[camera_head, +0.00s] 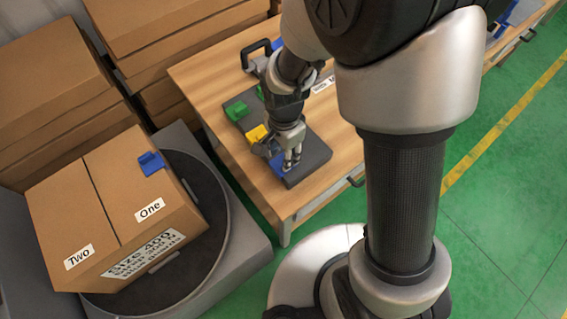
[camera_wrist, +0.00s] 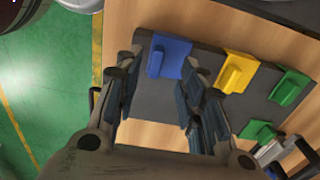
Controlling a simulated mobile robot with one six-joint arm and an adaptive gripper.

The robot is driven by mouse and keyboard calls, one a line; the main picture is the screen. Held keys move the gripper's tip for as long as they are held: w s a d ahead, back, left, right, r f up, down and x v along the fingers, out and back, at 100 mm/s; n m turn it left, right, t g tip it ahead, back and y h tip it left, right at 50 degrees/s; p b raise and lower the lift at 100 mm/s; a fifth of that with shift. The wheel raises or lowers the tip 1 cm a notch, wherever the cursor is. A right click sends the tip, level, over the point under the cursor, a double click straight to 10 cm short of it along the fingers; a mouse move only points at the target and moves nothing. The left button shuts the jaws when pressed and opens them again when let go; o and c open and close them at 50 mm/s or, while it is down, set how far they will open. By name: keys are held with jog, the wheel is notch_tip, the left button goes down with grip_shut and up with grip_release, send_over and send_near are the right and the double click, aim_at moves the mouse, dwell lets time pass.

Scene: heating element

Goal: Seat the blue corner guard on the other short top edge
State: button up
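A blue corner guard (camera_head: 278,163) lies at the near end of a dark tray (camera_head: 316,150) on the wooden table. In the wrist view this blue guard (camera_wrist: 170,57) shows just ahead of and between my fingertips. My gripper (camera_head: 291,160) points down over it; in the wrist view my gripper (camera_wrist: 163,72) has its fingers spread apart. I cannot tell whether either finger touches the guard. A brown carton (camera_head: 106,213) sits on a round turntable at the left. Another blue corner guard (camera_head: 151,163) sits on its top edge, near the label "One".
A yellow guard (camera_wrist: 237,72) and green guards (camera_wrist: 289,88) (camera_wrist: 258,131) lie on the same tray. The dark turntable (camera_head: 222,200) stands left of the table (camera_head: 260,200). Stacked cartons (camera_head: 55,95) stand behind the turntable. Green floor is open at the right.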

aim_at(276, 165)
jog(key=f, duration=0.1)
jog(key=f+b, duration=0.1)
jog(key=f, duration=0.1)
jog(key=f+b, duration=0.1)
jog(key=f, duration=0.1)
jog(key=shift+d+f, duration=0.15)
jog(key=shift+d, duration=0.1)
jog(key=shift+c, duration=0.6)
grip_shut()
